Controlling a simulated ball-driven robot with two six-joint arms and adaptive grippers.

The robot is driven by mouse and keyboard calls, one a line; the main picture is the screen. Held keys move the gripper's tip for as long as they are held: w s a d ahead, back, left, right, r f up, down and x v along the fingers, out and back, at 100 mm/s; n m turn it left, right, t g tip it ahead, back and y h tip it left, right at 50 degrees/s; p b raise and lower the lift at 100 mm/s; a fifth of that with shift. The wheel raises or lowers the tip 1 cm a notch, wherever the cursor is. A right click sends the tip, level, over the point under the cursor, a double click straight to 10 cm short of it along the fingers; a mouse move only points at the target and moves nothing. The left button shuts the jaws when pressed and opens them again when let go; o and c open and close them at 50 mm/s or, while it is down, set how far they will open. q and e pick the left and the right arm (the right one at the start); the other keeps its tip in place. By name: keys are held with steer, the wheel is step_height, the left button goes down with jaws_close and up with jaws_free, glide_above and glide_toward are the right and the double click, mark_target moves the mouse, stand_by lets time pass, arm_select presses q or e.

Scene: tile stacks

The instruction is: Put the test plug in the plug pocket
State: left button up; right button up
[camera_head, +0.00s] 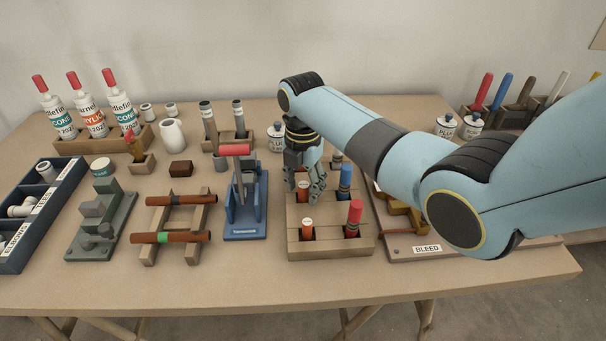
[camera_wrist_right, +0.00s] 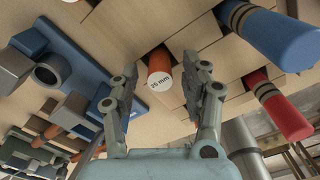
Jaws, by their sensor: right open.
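A wooden block (camera_head: 330,247) at the front middle of the table has several pockets. An orange cylinder (camera_head: 307,229) stands in a front pocket. In the right wrist view, an orange cylinder with a white end marked "25 mm" (camera_wrist_right: 160,80) sits in a pocket, ahead of and between my open fingers. I cannot tell which piece is the test plug. My right gripper (camera_head: 309,194) is open and points down over the left part of the block; it also shows in the right wrist view (camera_wrist_right: 163,97). It partly hides the pockets behind it. My left gripper is not in view.
A blue handle (camera_head: 346,180) and a red handle (camera_head: 354,213) stand up from the block's right side. A blue stand with a red lever (camera_head: 246,222) is close on the left. A board marked "BLEED" (camera_head: 428,248) is on the right. The table's front strip is clear.

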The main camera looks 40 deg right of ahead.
mark_target(303, 185)
step_height(303, 185, up, 12)
stand_by(0.4)
stand_by(0.4)
